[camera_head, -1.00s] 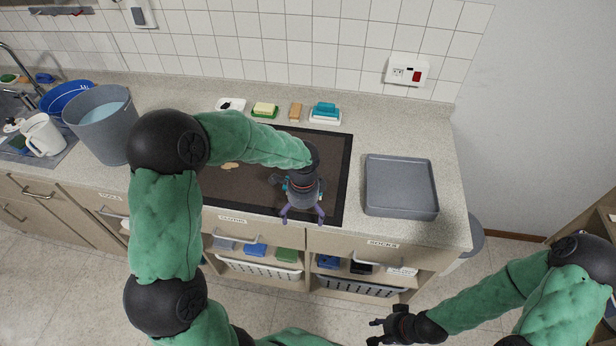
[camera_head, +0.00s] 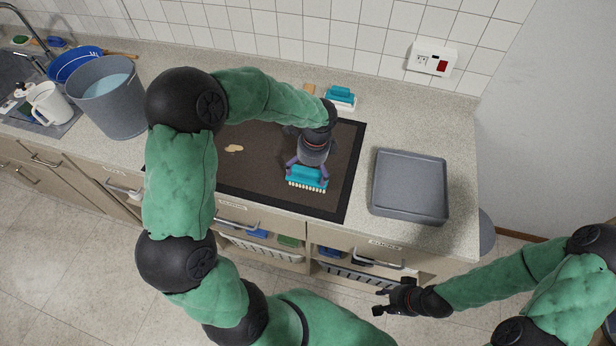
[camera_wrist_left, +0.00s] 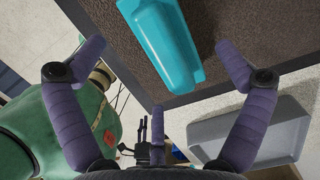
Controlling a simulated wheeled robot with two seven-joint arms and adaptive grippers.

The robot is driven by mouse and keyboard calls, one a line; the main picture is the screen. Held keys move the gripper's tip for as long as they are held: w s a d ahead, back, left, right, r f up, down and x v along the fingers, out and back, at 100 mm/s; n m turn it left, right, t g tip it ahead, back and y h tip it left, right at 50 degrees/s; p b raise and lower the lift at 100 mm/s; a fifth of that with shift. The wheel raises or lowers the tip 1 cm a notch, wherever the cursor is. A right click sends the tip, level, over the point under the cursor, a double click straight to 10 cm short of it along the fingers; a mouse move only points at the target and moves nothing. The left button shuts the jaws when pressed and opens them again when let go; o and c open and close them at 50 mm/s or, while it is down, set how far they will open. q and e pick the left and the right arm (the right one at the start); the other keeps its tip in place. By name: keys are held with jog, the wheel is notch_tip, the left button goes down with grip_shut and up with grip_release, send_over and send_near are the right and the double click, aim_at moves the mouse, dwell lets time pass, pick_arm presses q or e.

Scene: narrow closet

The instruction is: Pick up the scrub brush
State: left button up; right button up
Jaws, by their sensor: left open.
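The scrub brush (camera_head: 308,178) is turquoise with pale bristles along its front side. It lies on the dark mat (camera_head: 343,186) on the counter. My left gripper (camera_head: 307,169) is right above it, with its purple fingers apart near the brush's back edge. In the left wrist view the turquoise handle (camera_wrist_left: 163,40) lies between the two spread fingers, with a gap on each side. My right gripper (camera_head: 381,296) hangs empty in front of the counter, with its fingers apart.
A grey tray (camera_head: 410,188) stands right of the mat. Another turquoise brush (camera_head: 341,94) stands on a white base behind the mat. A small tan piece (camera_head: 234,148) lies on the mat. A grey bucket (camera_head: 108,100) stands at left, by a white pitcher (camera_head: 48,105).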

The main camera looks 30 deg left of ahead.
aim_at(306, 179)
pick_arm(q)
jog(key=shift+s+a+f+b, duration=0.1)
jog(key=shift+a+f+b, duration=0.1)
jog(key=shift+f, duration=0.7)
jog(key=shift+s+a+f+b, duration=0.1)
jog(key=shift+f+b, duration=0.15)
jog(key=shift+f, duration=0.65)
jog(key=shift+a+f+b, duration=0.1)
jog(key=shift+f+b, duration=0.1)
jog(key=shift+f, duration=0.7)
jog(key=c, duration=1.2)
